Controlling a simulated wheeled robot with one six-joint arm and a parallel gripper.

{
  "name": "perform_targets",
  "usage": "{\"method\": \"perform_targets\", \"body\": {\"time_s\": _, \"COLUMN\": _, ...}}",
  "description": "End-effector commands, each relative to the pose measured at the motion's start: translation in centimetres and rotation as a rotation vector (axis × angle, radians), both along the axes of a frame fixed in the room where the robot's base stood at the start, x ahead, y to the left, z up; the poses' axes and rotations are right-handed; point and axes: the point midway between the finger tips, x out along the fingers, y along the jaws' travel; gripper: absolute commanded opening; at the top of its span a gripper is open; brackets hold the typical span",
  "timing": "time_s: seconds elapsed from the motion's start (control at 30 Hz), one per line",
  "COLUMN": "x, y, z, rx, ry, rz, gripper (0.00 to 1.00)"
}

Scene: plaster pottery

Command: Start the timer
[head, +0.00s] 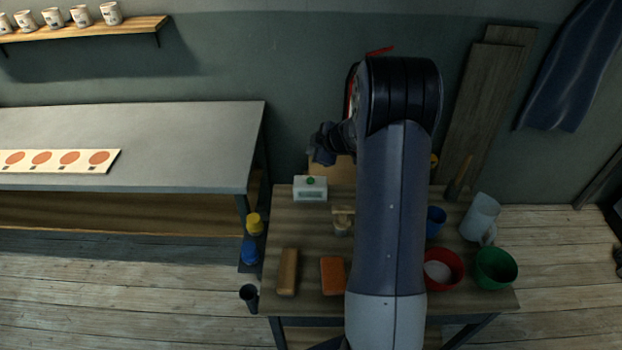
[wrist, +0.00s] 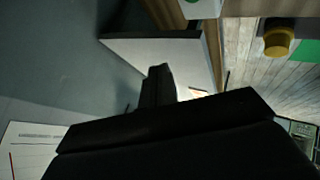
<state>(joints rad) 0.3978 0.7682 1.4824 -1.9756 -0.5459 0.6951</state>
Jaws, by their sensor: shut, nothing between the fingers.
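The timer (head: 310,194) is a small white box with a round green button on top and a greenish display on its front. It stands at the back left of the work table (head: 300,240) in the head view. My gripper (head: 320,155) is small and dark there, higher in the picture than the timer and apart from it. In the wrist view the dark fingers (wrist: 158,80) are together with nothing held.
Wooden block (head: 288,271), orange block (head: 333,275), red bowl (head: 457,282), green bowl (head: 496,268) and pitcher (head: 481,218) stand on the table. A grey bench (head: 180,130) is at left. A yellow-topped bottle (head: 254,224) stands beside the table.

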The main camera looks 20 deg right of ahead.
Motion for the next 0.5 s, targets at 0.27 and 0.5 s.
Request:
{"method": "perform_targets", "body": {"time_s": 0.27, "x": 0.0, "y": 0.0, "z": -3.3, "rx": 0.000, "ry": 0.002, "rz": -0.001, "gripper": 0.00}}
{"method": "perform_targets", "body": {"time_s": 0.5, "x": 0.0, "y": 0.0, "z": -5.8, "rx": -0.001, "ry": 0.001, "rz": -0.001, "gripper": 0.00}}
